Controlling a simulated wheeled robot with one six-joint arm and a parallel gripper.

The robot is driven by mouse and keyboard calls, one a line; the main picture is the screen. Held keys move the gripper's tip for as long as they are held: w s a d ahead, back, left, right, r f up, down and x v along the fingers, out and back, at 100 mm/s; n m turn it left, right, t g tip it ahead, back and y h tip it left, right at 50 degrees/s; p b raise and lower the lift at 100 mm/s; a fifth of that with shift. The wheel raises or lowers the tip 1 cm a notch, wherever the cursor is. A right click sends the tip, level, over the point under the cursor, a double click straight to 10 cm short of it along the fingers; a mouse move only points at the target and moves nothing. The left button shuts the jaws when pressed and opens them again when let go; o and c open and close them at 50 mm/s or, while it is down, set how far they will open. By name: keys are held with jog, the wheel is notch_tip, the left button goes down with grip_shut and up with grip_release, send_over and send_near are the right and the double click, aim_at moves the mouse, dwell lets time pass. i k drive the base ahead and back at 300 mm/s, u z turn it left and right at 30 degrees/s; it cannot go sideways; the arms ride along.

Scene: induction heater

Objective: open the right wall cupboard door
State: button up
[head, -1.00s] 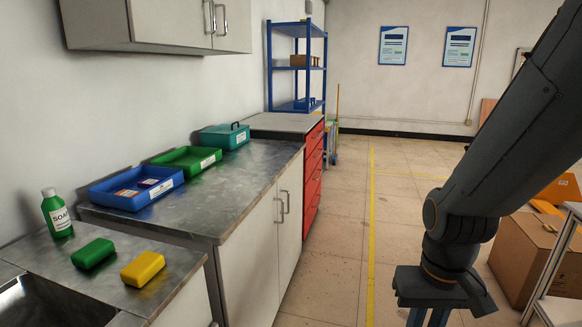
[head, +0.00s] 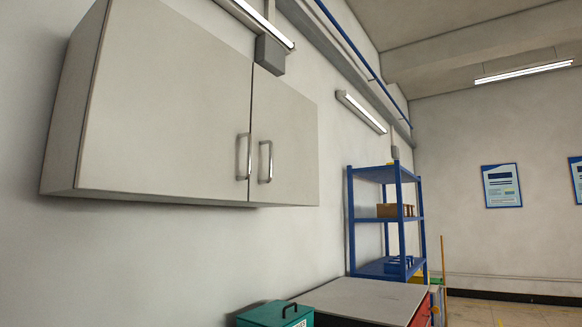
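The wall cupboard (head: 185,110) hangs on the left wall in the head view, with two pale grey doors. The right door (head: 290,140) is shut, flush with the left door (head: 165,100). The right door's metal handle (head: 265,162) is a vertical bar near the seam between the doors. The left door's handle (head: 243,157) stands beside it. My gripper is not in view now, so its state and its distance from the cupboard do not show.
A teal box (head: 275,315) with a handle stands below at the bottom edge. A grey-topped cabinet (head: 360,298) with red drawers stands to its right. A blue shelf rack (head: 387,220) stands farther back. The space in front of the cupboard doors looks clear.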

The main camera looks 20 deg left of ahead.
aim_at(284, 129)
jog(key=i, duration=1.05)
jog(key=u, duration=1.5)
